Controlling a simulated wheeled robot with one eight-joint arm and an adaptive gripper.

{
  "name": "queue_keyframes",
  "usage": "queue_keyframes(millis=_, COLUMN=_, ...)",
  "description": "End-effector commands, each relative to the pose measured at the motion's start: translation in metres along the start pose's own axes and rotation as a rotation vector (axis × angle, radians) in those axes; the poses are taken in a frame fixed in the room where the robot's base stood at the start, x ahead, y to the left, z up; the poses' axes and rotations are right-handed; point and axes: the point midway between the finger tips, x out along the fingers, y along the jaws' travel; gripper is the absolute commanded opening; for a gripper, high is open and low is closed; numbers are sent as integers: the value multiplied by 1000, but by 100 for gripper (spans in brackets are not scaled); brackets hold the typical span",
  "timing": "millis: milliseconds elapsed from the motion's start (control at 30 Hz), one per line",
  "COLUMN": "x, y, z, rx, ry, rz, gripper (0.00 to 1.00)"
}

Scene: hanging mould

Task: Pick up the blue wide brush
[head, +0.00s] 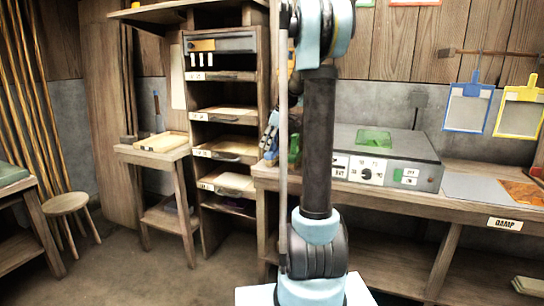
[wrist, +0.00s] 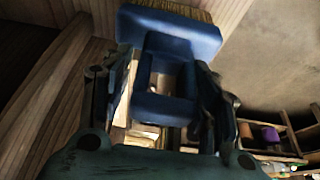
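The blue wide brush (wrist: 178,36) shows in the wrist view, with a broad blue head, pale bristles at the top edge and a loop-shaped handle. My gripper (wrist: 168,95) has one dark finger along each side of the handle, and both appear to touch it. The gripper looks shut on the handle, with the bristles pointing away from my palm. In the head view my gripper (head: 270,138) is partly hidden behind my own arm, beside the shelf rack. The brush cannot be made out clearly there.
A wooden shelf rack (head: 190,120) stands left of the workbench (head: 400,200). A grey box (head: 418,152) with a green top patch sits on the bench. A small side table (head: 140,153) and a stool (head: 65,203) stand left. Floor is open at lower left.

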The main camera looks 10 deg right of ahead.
Motion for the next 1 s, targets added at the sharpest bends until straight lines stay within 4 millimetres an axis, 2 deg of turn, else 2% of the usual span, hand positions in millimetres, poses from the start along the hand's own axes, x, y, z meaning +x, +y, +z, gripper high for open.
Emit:
queue_keyframes(millis=33, x=0, y=0, z=0, rx=0, ry=0, rz=0, gripper=36)
queue_keyframes(millis=200, x=0, y=0, z=0, rx=0, ry=0, rz=0, gripper=0)
queue_keyframes(millis=567, x=-6, y=0, z=-2, rx=0, ry=0, rz=0, gripper=0)
queue_keyframes(millis=800, x=-36, y=0, z=-15, rx=0, ry=0, rz=0, gripper=0)
queue_keyframes(millis=1000, x=-33, y=-44, z=-14, rx=-2, ry=0, rz=-1, gripper=0)
